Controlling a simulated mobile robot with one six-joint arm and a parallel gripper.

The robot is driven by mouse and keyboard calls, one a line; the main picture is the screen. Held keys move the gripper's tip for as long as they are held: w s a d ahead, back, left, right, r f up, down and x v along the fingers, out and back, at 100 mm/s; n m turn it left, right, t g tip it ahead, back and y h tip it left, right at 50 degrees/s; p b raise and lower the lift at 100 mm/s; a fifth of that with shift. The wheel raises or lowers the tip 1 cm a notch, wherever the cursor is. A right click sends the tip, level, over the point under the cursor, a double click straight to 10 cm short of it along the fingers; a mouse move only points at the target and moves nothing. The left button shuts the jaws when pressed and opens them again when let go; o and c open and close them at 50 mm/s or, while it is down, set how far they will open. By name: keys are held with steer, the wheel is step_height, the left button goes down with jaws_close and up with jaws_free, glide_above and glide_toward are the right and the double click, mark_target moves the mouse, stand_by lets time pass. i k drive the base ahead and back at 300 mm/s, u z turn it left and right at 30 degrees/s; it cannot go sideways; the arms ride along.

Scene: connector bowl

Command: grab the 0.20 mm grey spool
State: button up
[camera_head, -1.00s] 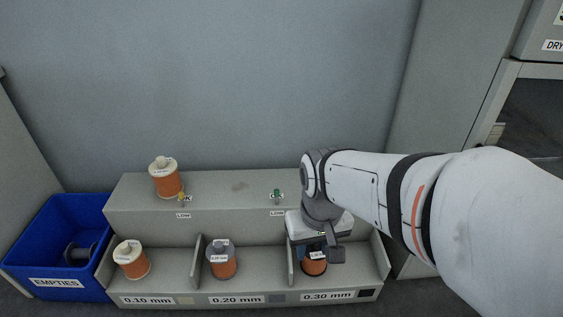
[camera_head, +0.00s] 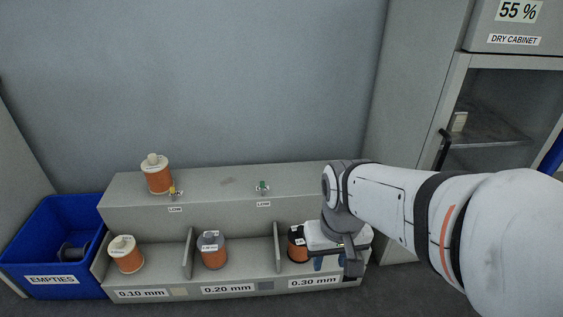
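The 0.20 mm spool (camera_head: 212,250), copper-coloured with a grey top and a white label, stands upright in the middle compartment of the grey rack (camera_head: 227,291), behind the "0.20 mm" label. My gripper (camera_head: 330,263) is at the right compartment, labelled 0.30 mm, right of the grey spool and well apart from it. Its fingers point down beside a copper spool with a dark top (camera_head: 297,246), which the gripper partly hides. The finger gap is too small and dark to tell whether it is open.
Dividers (camera_head: 188,252) separate the compartments. A cream-topped spool (camera_head: 126,255) stands in the 0.10 mm compartment and another (camera_head: 156,174) on the upper shelf. A blue EMPTIES bin (camera_head: 52,250) stands at left, holding a dark empty spool. A dry cabinet (camera_head: 500,110) stands at right.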

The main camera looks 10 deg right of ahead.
mark_target(210, 244)
steer(key=z, duration=0.05)
steer(key=i, duration=0.5)
steer(key=u, duration=1.25)
steer(key=k, duration=1.15)
steer(key=z, duration=0.75)
steer(key=i, duration=1)
